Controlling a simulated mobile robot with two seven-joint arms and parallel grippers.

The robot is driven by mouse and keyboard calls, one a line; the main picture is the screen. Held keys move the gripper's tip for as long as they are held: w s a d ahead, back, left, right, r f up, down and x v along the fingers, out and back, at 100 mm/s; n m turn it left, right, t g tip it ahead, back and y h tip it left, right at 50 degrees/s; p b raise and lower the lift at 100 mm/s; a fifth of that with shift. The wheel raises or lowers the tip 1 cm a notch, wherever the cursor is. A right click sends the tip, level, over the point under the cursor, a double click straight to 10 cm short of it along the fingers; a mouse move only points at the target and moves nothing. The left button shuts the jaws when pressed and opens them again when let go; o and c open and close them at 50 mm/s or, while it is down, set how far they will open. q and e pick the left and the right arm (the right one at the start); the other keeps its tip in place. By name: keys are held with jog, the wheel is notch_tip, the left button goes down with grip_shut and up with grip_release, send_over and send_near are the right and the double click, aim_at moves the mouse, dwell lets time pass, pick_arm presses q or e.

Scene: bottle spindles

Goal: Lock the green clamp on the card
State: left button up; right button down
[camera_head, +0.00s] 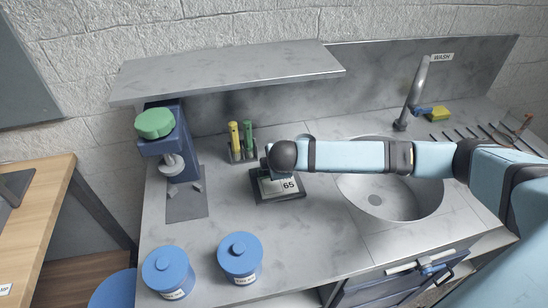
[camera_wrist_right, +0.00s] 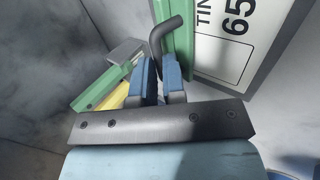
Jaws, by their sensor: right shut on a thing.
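The card (camera_head: 288,186), white with a large "65", lies in a dark holder (camera_head: 280,198) on the steel counter. It also shows in the right wrist view (camera_wrist_right: 224,55) at the upper right. The green clamp (camera_wrist_right: 181,42) is a green bar along the card's edge, with a dark bent lever (camera_wrist_right: 170,29) beside it. My right gripper (camera_wrist_right: 160,76) has its blue fingers closed around the lower part of this lever. In the head view my right wrist covers most of the clamp and the fingers. My left gripper is out of view.
A small rack (camera_head: 241,155) with yellow and green items stands behind the holder. A green-knobbed blue device (camera_head: 172,140) is at the left, and two blue canisters (camera_head: 240,258) stand in front. The sink (camera_head: 376,200) lies right. A shelf (camera_head: 230,72) overhangs the back.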

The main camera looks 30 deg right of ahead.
jog(key=shift+s+f+t+b, duration=0.3)
jog(key=shift+s+f+t, duration=0.15)
jog(key=shift+t, duration=0.25)
jog(key=shift+s+a+f+t+h+b, duration=0.15)
jog(key=shift+t+h+b, duration=0.1)
jog(key=shift+t, duration=0.15)
jog(key=shift+d+f+t+h+b, duration=0.15)
jog(key=shift+t+b, duration=0.1)
jog(key=shift+t, duration=0.15)
jog(key=shift+a+t, duration=0.1)
jog(key=shift+t, duration=0.2)
jog(key=c, duration=1.2)
grip_release()
